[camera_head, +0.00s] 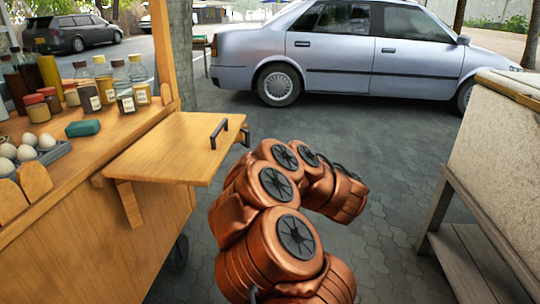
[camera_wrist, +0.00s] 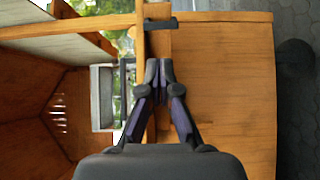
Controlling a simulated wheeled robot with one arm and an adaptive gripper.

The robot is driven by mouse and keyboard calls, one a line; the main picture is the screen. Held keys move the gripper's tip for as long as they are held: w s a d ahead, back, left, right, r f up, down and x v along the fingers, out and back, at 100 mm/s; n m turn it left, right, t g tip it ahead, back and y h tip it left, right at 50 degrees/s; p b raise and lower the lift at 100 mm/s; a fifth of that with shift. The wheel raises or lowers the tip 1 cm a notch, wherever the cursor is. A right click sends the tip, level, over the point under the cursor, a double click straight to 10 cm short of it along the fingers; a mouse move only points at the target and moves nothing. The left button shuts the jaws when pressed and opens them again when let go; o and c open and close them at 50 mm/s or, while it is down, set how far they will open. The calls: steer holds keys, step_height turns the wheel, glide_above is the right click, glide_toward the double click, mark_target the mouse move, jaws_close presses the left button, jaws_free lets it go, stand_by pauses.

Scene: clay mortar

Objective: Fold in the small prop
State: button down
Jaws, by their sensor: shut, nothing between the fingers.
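The small wooden prop (camera_head: 130,203) is a short, slanted bracket in the head view. It stands under the left part of the raised wooden flap (camera_head: 165,150), against the cart's front. The flap sticks out level from the cart and has a dark handle (camera_head: 218,135). My gripper (camera_wrist: 159,66) is shut and empty in the wrist view, its tips in front of the wooden edge of the flap and counter. I cannot tell whether it touches the wood. The prop cannot be clearly made out in the wrist view.
The cart's counter holds bottles (camera_head: 102,80), jars, a teal block (camera_head: 83,128) and a tray of eggs (camera_head: 28,152). A silver car (camera_head: 340,50) is parked behind.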

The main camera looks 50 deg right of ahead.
mark_target(248, 140)
steer(key=w+b, duration=0.1)
steer(key=w, duration=0.3)
steer(key=w+d+b, duration=0.1)
steer(key=w, duration=0.2)
steer(key=w+b, duration=0.1)
steer(key=w, duration=0.3)
steer(key=shift+w+d+f, duration=0.15)
steer(key=shift+w+d, duration=0.2)
steer(key=shift+w, duration=0.4)
